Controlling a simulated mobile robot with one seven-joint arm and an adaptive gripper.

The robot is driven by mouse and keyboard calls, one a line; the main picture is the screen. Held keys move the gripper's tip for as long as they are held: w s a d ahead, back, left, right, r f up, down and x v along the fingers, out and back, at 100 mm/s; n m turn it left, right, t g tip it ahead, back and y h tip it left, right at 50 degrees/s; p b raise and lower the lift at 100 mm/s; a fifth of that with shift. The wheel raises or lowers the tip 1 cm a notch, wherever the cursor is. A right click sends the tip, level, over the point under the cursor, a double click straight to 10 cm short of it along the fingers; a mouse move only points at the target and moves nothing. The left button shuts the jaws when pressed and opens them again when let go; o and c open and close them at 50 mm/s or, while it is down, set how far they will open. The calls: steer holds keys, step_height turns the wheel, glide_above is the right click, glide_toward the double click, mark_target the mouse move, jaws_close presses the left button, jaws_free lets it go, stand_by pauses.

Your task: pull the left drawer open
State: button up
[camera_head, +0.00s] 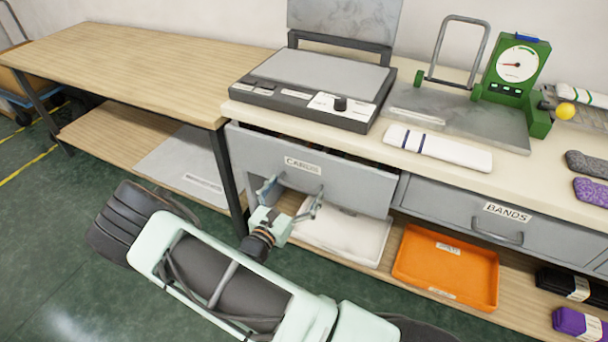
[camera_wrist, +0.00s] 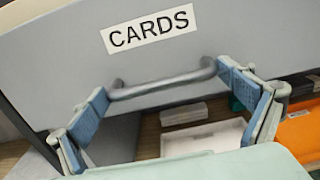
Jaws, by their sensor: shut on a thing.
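The left drawer (camera_head: 330,183) is a grey front labelled CARDS under the worktop. It stands partly out, with a dark gap showing along its top edge. Its label and front fill the upper wrist view (camera_wrist: 60,75). The grey bar handle (camera_wrist: 165,86) runs across the front below the label. My gripper (camera_head: 293,197) is at the handle, with one blue-padded finger at each end of the bar in the wrist view (camera_wrist: 168,96). It is shut on the handle. The drawer's contents are mostly hidden from the head camera.
The right drawer (camera_head: 460,212), labelled BANDS, is closed. A white tray (camera_head: 345,238) and an orange tray (camera_head: 447,265) sit on the lower shelf. A table leg (camera_head: 229,185) stands just left of the drawer. Green floor lies free in front at the left.

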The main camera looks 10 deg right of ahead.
steer(key=v, duration=2.8)
steer(key=shift+a, duration=0.15)
steer(key=o, duration=1.3)
steer(key=shift+s, duration=0.15)
steer(key=v, duration=1.2)
steer(key=shift+r, duration=0.1)
